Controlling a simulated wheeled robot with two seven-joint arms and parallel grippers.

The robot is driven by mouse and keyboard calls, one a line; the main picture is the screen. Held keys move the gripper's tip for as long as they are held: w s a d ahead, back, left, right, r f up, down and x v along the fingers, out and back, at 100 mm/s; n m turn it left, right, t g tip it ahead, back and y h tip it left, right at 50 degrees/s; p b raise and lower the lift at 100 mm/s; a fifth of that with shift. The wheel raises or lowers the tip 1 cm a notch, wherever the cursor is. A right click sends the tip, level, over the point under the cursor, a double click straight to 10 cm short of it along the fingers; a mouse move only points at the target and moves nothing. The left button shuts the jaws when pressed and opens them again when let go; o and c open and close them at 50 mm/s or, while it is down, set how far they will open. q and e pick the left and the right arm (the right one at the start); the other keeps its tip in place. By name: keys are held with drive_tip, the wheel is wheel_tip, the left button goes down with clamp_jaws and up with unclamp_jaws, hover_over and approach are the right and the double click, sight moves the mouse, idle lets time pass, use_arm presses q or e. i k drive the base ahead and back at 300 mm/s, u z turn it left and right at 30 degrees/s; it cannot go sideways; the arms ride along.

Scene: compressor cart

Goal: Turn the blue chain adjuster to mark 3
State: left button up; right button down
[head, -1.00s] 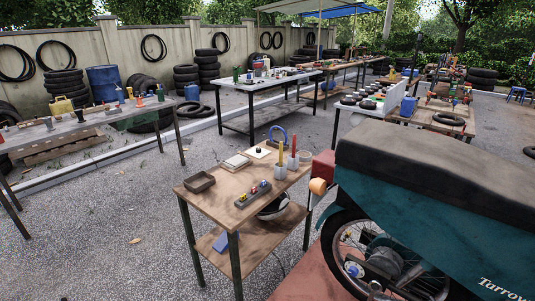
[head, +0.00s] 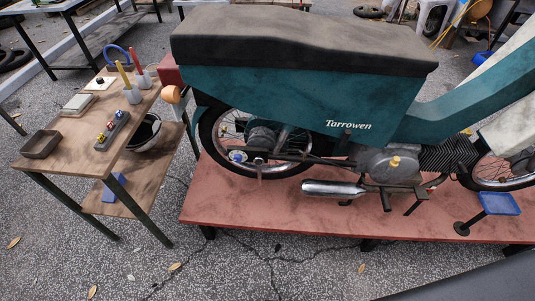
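A teal motorbike (head: 300,95) lettered "Tarrowen" stands on a low red platform (head: 250,205). Its rear wheel (head: 212,137) is at the left end. Neither of my grippers shows in the head view.
A wooden side table (head: 75,150) left of the bike holds a tray (head: 41,144), a block with several coloured knobs (head: 113,130) and two handled tools. A blue pad (head: 499,203) stands on the platform's right end.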

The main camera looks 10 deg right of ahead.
sight(237, 158)
drive_tip(key=z, duration=0.6)
drive_tip(key=k, duration=1.35)
drive_tip(key=z, duration=0.85)
drive_tip(key=i, duration=1.9)
drive_tip(key=u, duration=0.9)
